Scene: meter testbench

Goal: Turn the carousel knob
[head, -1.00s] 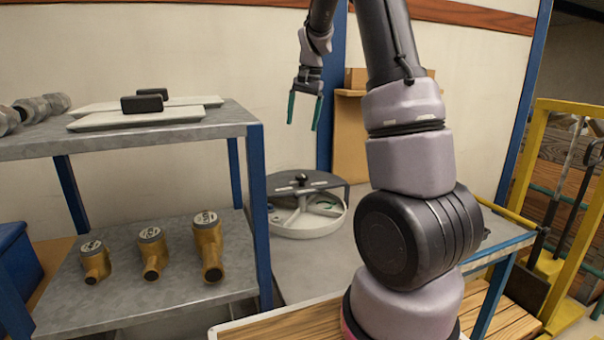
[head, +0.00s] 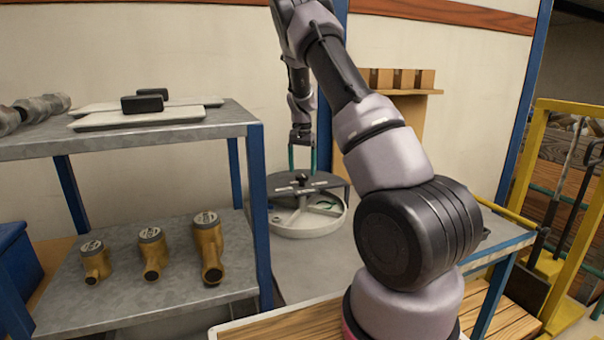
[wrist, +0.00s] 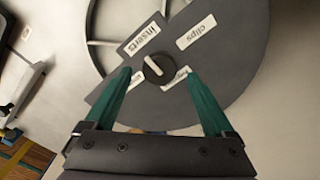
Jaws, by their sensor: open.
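The carousel (head: 335,222) is a round white tray with compartments, partly covered by a dark grey lid, on the bench behind the shelf rack. Its black knob (head: 302,179) stands at the middle of the lid. My gripper (head: 302,168) points down over the carousel. In the wrist view its two green fingers (wrist: 158,82) are open, one on each side of the knob's near edge, with a gap to it.
A grey shelf rack (head: 256,200) with a blue post stands left of the carousel. It holds several brass meters (head: 152,252) below and white trays (head: 135,117) above. A small shelf with cardboard boxes (head: 402,79) is behind my arm. Bare bench (head: 315,265) lies in front of the carousel.

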